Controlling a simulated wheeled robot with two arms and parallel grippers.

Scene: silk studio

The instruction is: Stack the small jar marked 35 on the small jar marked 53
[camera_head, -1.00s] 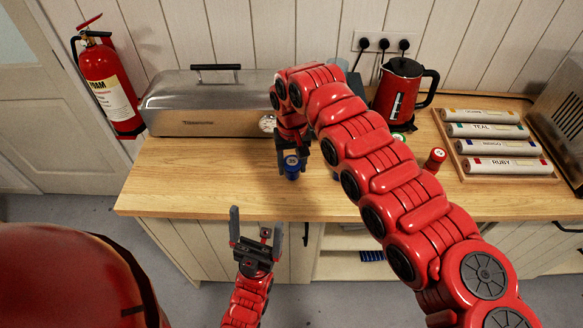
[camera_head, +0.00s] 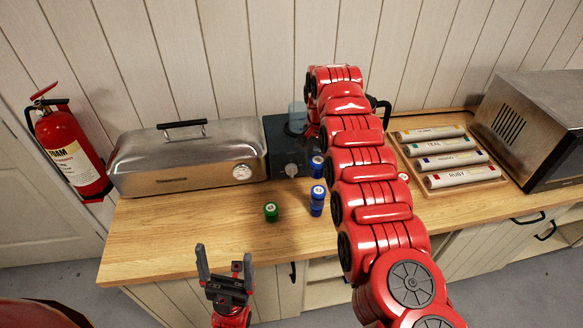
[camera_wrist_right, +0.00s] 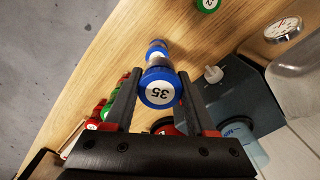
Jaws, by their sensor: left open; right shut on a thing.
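The small blue jar marked 35 (camera_wrist_right: 160,88) sits between the fingertips of my right gripper (camera_wrist_right: 155,90), which is shut on it, lid toward the wrist camera. In the head view a blue jar (camera_head: 317,166), likely this one, shows beside my right arm, which hides most of the right gripper. Just in front of it stand two blue jars (camera_head: 316,207), one on the other. Blue jars also show beyond the held one in the right wrist view (camera_wrist_right: 157,48). No 53 is readable. My left gripper (camera_head: 224,268) is open and empty, in front of the counter edge.
A green jar (camera_head: 271,212) stands left of the blue stack. A metal roaster (camera_head: 185,160) and a dark appliance (camera_head: 287,155) stand behind. A rack of labelled tubes (camera_head: 450,160) is at right. Red and green jars (camera_wrist_right: 100,110) are left in the wrist view. The counter's left front is clear.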

